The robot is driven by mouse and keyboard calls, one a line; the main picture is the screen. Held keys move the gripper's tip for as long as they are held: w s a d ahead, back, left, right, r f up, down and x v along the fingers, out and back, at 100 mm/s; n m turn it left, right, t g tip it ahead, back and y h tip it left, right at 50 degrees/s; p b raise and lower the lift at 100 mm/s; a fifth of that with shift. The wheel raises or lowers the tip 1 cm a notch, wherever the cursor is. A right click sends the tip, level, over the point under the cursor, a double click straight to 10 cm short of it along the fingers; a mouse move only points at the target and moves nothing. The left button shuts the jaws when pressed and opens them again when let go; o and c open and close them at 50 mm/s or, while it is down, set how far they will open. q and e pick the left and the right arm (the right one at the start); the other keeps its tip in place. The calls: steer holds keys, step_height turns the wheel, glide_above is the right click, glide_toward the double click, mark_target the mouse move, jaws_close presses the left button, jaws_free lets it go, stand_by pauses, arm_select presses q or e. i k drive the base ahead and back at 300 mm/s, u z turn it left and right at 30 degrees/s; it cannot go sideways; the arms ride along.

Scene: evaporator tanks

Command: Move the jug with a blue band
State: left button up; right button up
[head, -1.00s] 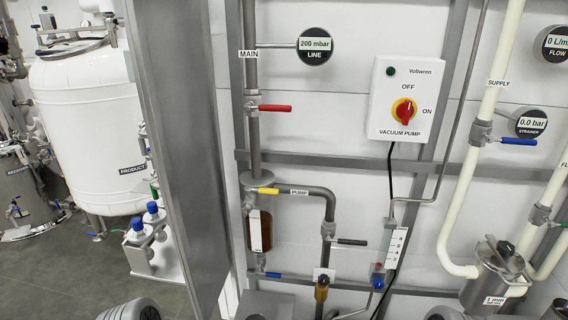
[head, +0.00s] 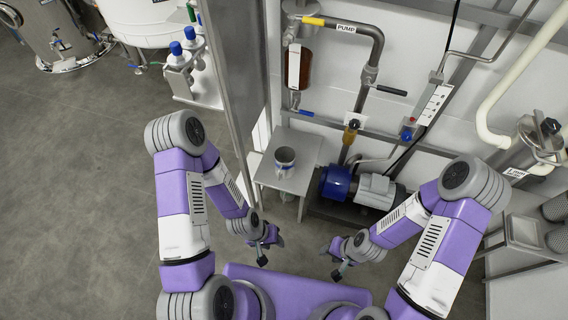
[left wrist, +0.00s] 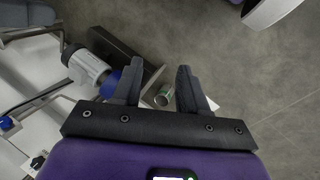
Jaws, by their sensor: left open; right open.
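A small grey jug (head: 284,162) stands upright on a small metal table (head: 300,182) against the wall. A bluish band shows on it faintly. It also shows small in the left wrist view (left wrist: 162,98), between the open fingers but well beyond them. My left gripper (head: 264,248) is open and empty, in front of the table and apart from the jug. It also shows in the left wrist view (left wrist: 160,72). My right gripper (head: 334,262) is open and empty, to the right of the left one.
A blue and grey pump (head: 356,186) stands just right of the table. A tall metal post (head: 235,85) rises to the table's left. Pipes and valves (head: 360,75) run along the wall above. Grey floor (head: 75,190) is clear at left.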

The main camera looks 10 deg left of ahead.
mark_target(285, 156)
steer(key=z, duration=1.45)
steer(key=i, duration=1.1)
steer(key=u, duration=2.5)
